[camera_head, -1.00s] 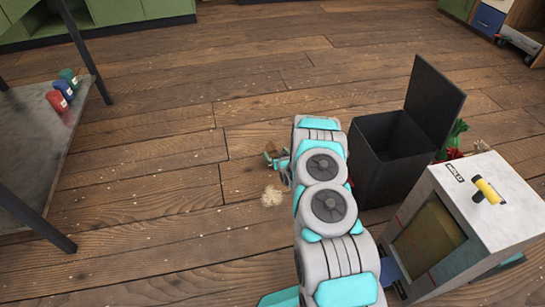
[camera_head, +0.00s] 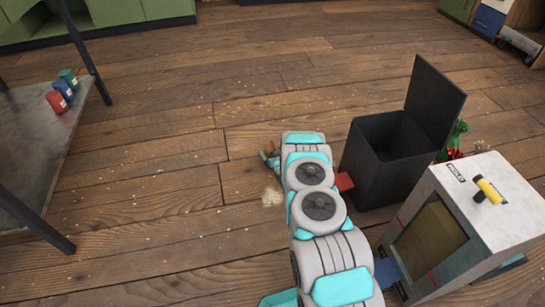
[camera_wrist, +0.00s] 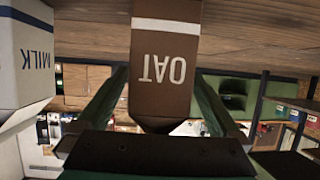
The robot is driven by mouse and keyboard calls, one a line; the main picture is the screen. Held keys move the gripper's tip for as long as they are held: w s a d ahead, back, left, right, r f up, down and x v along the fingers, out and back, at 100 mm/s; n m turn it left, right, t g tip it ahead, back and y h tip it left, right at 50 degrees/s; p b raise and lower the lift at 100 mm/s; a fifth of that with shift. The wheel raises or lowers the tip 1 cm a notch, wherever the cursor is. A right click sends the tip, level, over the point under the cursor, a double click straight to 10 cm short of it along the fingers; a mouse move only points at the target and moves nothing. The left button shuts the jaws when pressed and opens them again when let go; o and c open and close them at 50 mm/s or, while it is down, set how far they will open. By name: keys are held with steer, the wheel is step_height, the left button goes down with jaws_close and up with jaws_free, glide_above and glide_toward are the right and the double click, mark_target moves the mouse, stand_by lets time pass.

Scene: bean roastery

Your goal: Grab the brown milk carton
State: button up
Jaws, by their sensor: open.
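The brown milk carton (camera_wrist: 165,55), with a white band and the word OAT upside down, fills the upper middle of the wrist view. My gripper (camera_wrist: 161,82) is open, with one green finger on each side of the carton. Whether either finger touches it, I cannot tell. In the head view my arm hides most of the gripper, and I cannot make out the brown carton there.
A black open-lidded bin (camera_head: 385,165) stands right of my arm, with a red piece (camera_head: 344,181) at its base. A white box-shaped cabinet (camera_head: 480,185) with a yellow handle is nearer. A dark table (camera_head: 45,150) bears several small cans at left.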

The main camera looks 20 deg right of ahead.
steer(key=shift+x, duration=1.1)
steer(key=shift+r, duration=0.1)
steer(key=c, duration=1.3)
steer(key=shift+r, duration=0.1)
steer(key=shift+c, duration=0.2)
